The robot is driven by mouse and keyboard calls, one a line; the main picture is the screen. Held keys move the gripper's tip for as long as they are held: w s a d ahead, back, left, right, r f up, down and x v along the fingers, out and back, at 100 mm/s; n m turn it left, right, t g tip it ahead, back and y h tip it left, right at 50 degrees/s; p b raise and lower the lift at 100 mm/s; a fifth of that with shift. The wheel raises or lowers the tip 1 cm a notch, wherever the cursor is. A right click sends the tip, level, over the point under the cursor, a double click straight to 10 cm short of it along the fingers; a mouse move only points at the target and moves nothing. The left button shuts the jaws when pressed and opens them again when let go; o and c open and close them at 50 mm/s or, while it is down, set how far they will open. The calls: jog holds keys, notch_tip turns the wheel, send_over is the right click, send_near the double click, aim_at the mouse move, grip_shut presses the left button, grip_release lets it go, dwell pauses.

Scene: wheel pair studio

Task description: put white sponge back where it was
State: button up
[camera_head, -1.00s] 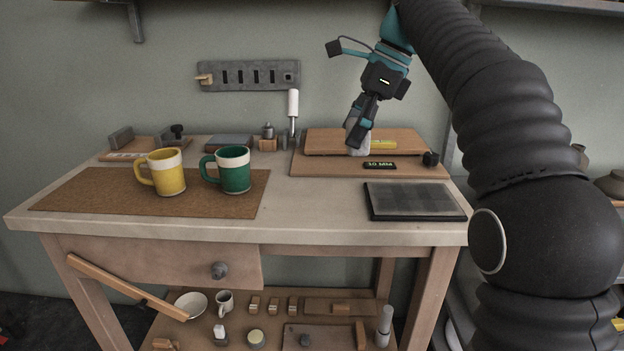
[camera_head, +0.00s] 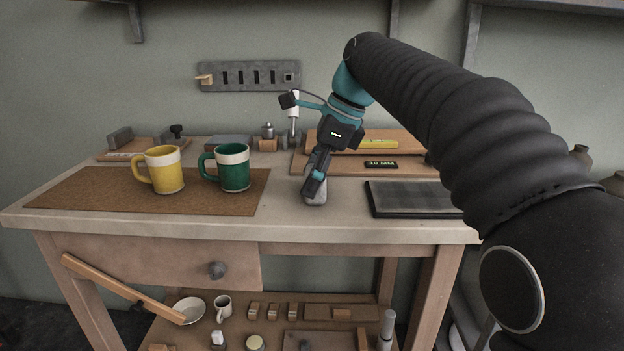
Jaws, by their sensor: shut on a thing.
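My gripper (camera_head: 314,189) points down over the front middle of the workbench, right of the brown mat. It is shut on a pale greyish-white block, the white sponge (camera_head: 316,198), whose lower part shows below the fingers. The sponge is at or just above the bench top; I cannot tell whether it touches. The wooden board (camera_head: 408,143) at the back right, with a yellow item (camera_head: 379,144) on it, is partly hidden by my arm.
A yellow mug (camera_head: 165,172) and a green mug (camera_head: 233,169) stand on the brown mat (camera_head: 90,192) to the left. A dark flat panel (camera_head: 410,200) lies to the right. A white-handled tool (camera_head: 293,112) stands upright behind. Bare bench top (camera_head: 345,217) surrounds the sponge.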

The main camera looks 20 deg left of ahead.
jog(key=o, duration=1.2)
jog(key=shift+f, duration=0.1)
jog(key=p+v, duration=0.2)
jog(key=v, duration=1)
jog(key=shift+p, duration=0.35)
jog(key=shift+w, duration=0.1)
